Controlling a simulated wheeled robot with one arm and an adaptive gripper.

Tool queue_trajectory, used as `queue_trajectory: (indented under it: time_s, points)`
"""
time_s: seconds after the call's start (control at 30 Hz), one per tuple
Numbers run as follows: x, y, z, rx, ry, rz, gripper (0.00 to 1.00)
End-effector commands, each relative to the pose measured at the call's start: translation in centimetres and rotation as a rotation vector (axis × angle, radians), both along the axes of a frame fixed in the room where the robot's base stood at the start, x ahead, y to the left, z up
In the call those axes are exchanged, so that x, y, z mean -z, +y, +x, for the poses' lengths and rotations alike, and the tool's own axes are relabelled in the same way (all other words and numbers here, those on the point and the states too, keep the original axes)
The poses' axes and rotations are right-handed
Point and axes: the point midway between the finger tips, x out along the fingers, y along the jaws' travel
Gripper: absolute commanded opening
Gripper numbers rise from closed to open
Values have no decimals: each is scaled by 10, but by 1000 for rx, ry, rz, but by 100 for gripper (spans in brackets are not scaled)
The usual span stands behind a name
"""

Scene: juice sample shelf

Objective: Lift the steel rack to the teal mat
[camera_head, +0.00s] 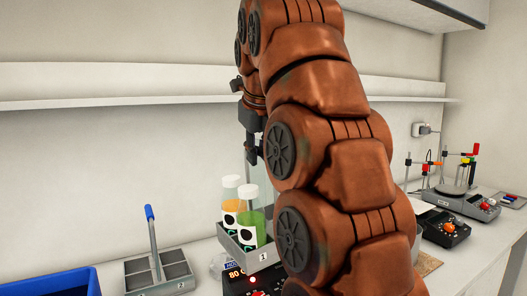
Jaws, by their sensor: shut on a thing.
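My gripper (252,155) is at the centre, pointing down, partly hidden behind my orange arm. It is shut on the grey post of the steel rack (258,256), though the grip itself is hard to see. The rack hangs below, looking raised in front of the bench, with a number label on its front. It holds a bottle with orange content (230,200) and a bottle with green content (250,218), both with pale caps. My arm hides the rack's right side. No teal mat shows in this view.
Another grey rack (158,272) with a blue-tipped handle and empty compartments stands at left, beside a blue bin (50,283). A device with a lit display (236,271) is just below the held rack. At right are a black device (443,228) and a scale-like device (462,200).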

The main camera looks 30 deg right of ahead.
Motion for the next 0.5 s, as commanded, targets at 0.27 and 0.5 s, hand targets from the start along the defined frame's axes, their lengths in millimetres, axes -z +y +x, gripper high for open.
queue_trajectory:
  time_s: [0.27, 0.5]
  points:
    - [-1, 17, 0, 0, -3, -2, 0]
    - [-1, 32, -1, 0, -3, -1, 0]
